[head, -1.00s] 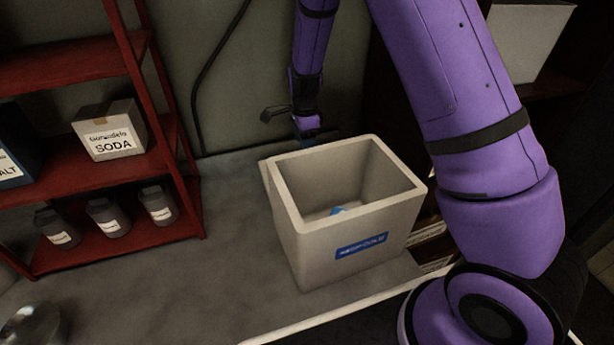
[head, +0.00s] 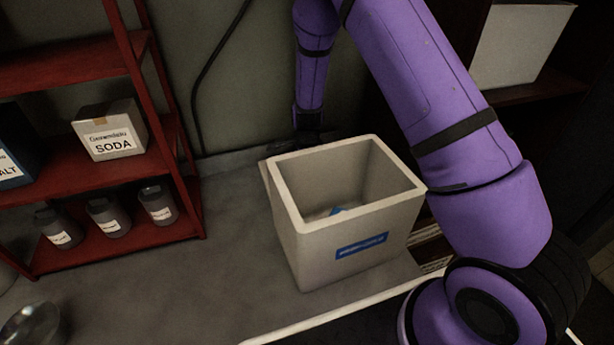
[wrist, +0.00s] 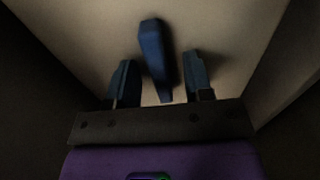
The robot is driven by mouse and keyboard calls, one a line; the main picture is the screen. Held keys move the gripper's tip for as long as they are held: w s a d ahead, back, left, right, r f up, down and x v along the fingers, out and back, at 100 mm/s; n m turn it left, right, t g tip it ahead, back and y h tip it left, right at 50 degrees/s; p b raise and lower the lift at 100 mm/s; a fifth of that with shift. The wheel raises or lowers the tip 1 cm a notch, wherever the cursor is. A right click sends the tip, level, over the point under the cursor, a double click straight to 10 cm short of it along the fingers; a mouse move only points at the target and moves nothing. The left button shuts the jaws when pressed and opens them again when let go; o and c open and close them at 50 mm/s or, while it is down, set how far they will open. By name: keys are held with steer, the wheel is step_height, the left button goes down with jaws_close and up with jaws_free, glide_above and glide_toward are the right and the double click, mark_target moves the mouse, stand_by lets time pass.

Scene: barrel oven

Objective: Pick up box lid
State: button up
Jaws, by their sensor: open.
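In the wrist view a pale flat panel (wrist: 225,35), apparently the box lid, fills most of the picture. A dark blue bar (wrist: 153,45), apparently its handle, stands out from it. My gripper (wrist: 160,78) is open, with one finger on each side of the bar's near end; I cannot tell whether they touch it. In the head view the beige open box (head: 310,245) with a blue label stands on the counter. A thin pale edge (head: 266,178) shows behind its left side, probably the lid. The box hides my gripper there.
A red shelf (head: 170,235) with a soda box (head: 110,132) and dark bottles (head: 158,205) stands at left. Free counter (head: 190,285) lies between shelf and box. A small blue item (head: 338,211) lies inside the box. The wall is close behind.

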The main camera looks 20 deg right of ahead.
steer(key=shift+c, duration=0.5)
jaws_close()
steer(key=shift+r, duration=0.1)
